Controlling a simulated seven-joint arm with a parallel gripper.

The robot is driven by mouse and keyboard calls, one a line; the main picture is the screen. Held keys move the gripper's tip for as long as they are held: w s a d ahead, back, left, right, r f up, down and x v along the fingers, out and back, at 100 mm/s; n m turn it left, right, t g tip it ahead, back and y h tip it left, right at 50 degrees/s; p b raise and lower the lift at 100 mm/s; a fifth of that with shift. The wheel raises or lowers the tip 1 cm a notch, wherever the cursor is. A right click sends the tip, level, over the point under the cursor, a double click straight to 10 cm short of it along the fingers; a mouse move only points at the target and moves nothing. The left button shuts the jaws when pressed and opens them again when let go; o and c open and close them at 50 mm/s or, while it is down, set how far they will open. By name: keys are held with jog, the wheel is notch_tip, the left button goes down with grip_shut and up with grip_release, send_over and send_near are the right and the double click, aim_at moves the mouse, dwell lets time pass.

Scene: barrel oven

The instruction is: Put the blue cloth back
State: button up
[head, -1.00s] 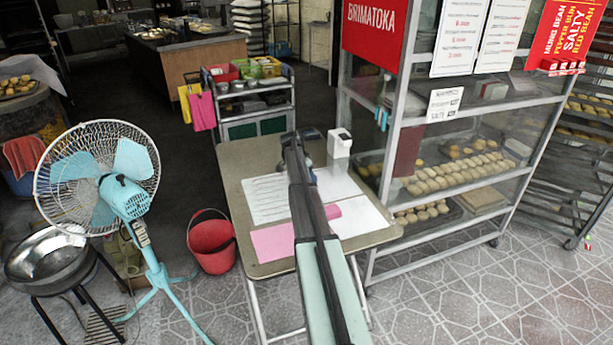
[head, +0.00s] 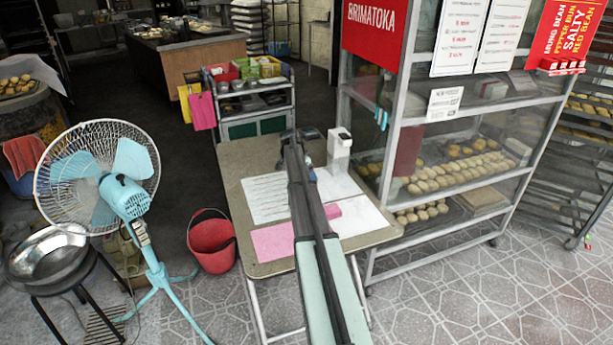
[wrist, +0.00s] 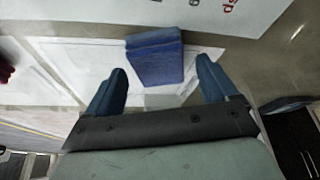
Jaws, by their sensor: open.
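A folded blue cloth (wrist: 155,58) shows in the wrist view on a light, paper-like surface. My gripper (wrist: 160,68) is open, with one blue finger to each side of the cloth and clear gaps between. I cannot tell from this view how high the fingers are above it. In the head view my arm reaches over the small table (head: 245,160) and hides much of its middle. The cloth cannot be made out clearly there.
White and pink sheets (head: 272,242) lie on the table. A white dispenser (head: 339,148) stands at its back right. The glass bread rack (head: 405,130) stands close on the right. A red bucket (head: 211,242) and a fan (head: 120,190) stand to the left.

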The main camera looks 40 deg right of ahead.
jog(key=v, duration=1.1)
jog(key=shift+a, duration=0.15)
